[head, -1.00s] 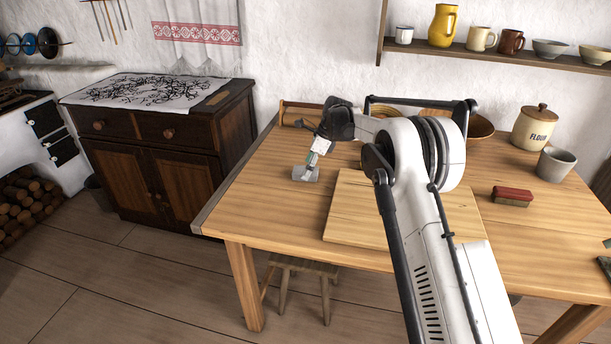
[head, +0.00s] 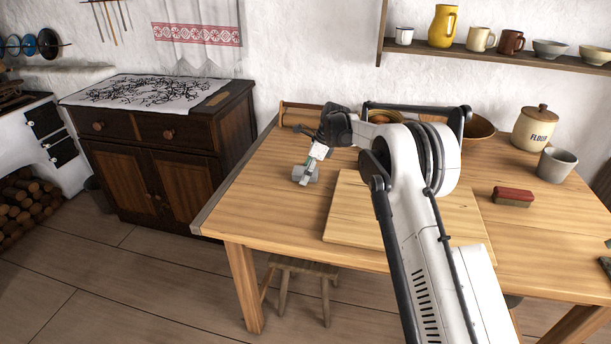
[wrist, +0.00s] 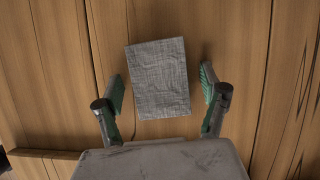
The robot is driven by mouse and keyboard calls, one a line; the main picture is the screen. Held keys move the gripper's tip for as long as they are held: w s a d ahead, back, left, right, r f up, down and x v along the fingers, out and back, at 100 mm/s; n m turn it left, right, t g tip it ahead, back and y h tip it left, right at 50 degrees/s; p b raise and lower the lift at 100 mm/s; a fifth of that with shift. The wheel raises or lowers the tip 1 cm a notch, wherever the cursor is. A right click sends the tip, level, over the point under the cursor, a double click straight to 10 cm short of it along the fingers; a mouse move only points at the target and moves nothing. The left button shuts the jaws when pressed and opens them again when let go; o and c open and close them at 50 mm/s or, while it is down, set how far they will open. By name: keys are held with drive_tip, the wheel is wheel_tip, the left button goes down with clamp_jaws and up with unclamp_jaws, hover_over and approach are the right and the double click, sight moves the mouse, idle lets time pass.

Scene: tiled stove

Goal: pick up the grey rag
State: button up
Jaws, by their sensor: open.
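The grey rag (wrist: 158,72), a small woven rectangle, lies on the wooden table in the wrist view. My gripper (wrist: 160,84) is open, with one green-padded finger on each side of the rag. There is a gap between each finger and the cloth, and nothing is held. In the head view, my gripper (head: 306,172) points down at the rag near the left part of the table. It covers most of the rag there, so the height of the fingertips above the table is hard to tell.
A cutting board (head: 345,222) lies to the right of my gripper. A wooden box (head: 300,112) and a dark-handled carrier (head: 462,120) stand behind. A red brush (head: 512,196), grey cup (head: 555,164) and flour jar (head: 535,126) are farther right. The table (head: 262,200) is clear around the rag.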

sight(299, 171)
drive_tip(key=c, duration=1.1)
drive_tip(key=shift+r, duration=0.15)
drive_tip(key=shift+c, duration=0.2)
drive_tip(key=shift+r+p, duration=0.3)
drive_tip(key=shift+p, duration=0.05)
wheel_tip(299, 171, up, 4)
drive_tip(key=shift+s+a+r+p, duration=0.1)
drive_tip(key=shift+s+a+p, duration=0.05)
drive_tip(key=shift+p, duration=0.15)
drive_tip(key=s+a+r, duration=0.6)
drive_tip(key=s+a, duration=0.1)
drive_tip(key=s, duration=0.1)
drive_tip(key=shift+s+r+p, duration=0.2)
drive_tip(key=shift+s+p, duration=0.1)
drive_tip(key=shift+p, duration=0.15)
drive_tip(key=shift+a, duration=0.1)
